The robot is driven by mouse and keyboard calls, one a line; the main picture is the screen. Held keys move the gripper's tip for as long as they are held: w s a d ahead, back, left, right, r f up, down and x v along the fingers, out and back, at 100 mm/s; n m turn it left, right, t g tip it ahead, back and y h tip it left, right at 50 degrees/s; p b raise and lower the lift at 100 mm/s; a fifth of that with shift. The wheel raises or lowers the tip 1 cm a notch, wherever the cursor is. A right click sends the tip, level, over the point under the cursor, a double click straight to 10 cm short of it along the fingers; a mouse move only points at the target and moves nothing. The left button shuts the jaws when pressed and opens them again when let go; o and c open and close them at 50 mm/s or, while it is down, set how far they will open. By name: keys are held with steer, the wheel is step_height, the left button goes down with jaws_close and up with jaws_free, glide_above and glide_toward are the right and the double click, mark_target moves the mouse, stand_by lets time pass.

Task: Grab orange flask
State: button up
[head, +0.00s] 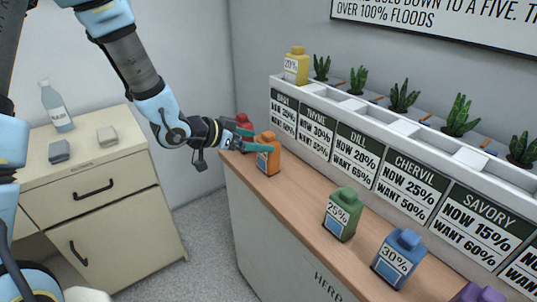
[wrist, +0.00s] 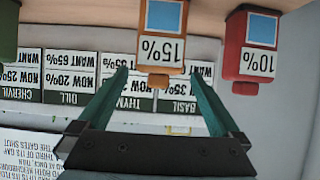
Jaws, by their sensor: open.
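The orange flask (head: 268,158) stands upright at the far end of the wooden counter, with a white and blue label. In the wrist view, which is upside down, the orange flask (wrist: 161,40) reads 15% and appears between the tips of my two teal fingers. My gripper (head: 260,140) is at the flask's upper part, and its fingers are spread. In the wrist view my gripper (wrist: 161,76) shows gaps on both sides of the flask. One finger partly covers the flask's top in the head view.
A red flask (head: 243,122) marked 10% (wrist: 250,45) stands close beside the orange one. A green flask (head: 341,213) and a blue flask (head: 398,257) stand nearer on the counter (head: 300,205). A yellow flask (head: 296,66) stands on the planter ledge behind the signs.

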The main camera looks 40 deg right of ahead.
mark_target(276, 144)
steer(key=x, duration=0.3)
steer(key=shift+w, duration=0.1)
steer(key=shift+p+x, duration=1.35)
steer(key=shift+x, duration=1.25)
steer(key=shift+a, duration=0.1)
steer(key=c, duration=1.4)
